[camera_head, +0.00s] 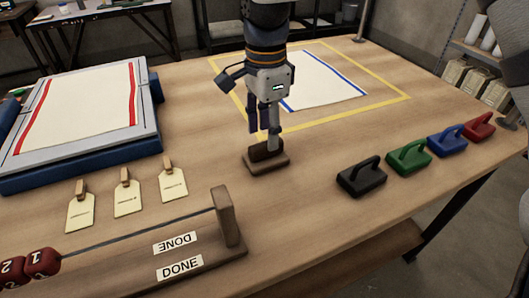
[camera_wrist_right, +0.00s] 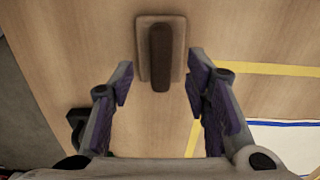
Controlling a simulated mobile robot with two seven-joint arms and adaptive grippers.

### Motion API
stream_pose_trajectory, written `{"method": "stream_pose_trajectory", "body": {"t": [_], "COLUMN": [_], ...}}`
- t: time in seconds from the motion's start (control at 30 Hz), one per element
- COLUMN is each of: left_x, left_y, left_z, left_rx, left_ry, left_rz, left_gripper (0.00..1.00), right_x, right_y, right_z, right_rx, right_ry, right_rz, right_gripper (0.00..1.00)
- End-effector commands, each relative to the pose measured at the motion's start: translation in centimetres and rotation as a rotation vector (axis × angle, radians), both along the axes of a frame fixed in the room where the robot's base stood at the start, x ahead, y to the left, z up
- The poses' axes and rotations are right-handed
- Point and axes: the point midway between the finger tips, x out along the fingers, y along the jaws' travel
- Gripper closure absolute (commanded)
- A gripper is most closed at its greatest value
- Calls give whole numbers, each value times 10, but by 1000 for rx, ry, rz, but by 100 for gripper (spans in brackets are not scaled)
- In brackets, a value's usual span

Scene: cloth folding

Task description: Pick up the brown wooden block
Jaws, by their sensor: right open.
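The brown wooden block (camera_head: 258,167) stands on the table in the middle of the head view, a flat base with a darker upright handle. It also shows in the right wrist view (camera_wrist_right: 143,50) at the top centre, its handle (camera_wrist_right: 160,55) running up and down the picture. My right gripper (camera_head: 265,132) points down right at the block and partly hides its handle. In the right wrist view my right gripper (camera_wrist_right: 160,78) is open, one finger to each side of the handle's near end, with visible gaps. My left gripper is not in view.
Black (camera_head: 361,178), green (camera_head: 408,159), blue (camera_head: 447,141) and red (camera_head: 479,127) handled blocks line the right table edge. A white cloth (camera_head: 325,82) lies inside a yellow taped outline. A blue-grey board (camera_head: 150,110), tags (camera_head: 127,198) and a wooden bead rack (camera_head: 228,220) are left and front.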

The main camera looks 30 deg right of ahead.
Motion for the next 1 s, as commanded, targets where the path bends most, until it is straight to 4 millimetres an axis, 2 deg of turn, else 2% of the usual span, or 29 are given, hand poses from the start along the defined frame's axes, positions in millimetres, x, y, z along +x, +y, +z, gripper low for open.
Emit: {"method": "stream_pose_trajectory", "body": {"t": [0.1,0.2,0.43,0.47,0.63,0.93,1.0], "left_x": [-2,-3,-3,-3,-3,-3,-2], "left_y": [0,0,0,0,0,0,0], "left_z": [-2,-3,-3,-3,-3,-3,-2], "left_rx": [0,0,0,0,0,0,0], "left_ry": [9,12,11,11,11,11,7], "left_rz": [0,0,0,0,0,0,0], "left_gripper": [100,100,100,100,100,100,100], "right_x": [0,0,0,0,0,1,1], "right_y": [-2,-2,-2,-2,-2,-2,-2], "right_z": [-26,-38,-40,-40,-40,-39,-32], "right_rx": [2,1,1,0,0,0,0], "right_ry": [6,4,-1,-1,-1,-2,-5], "right_rz": [0,1,0,0,0,0,1], "right_gripper": [57,57,57,61,100,100,100]}}
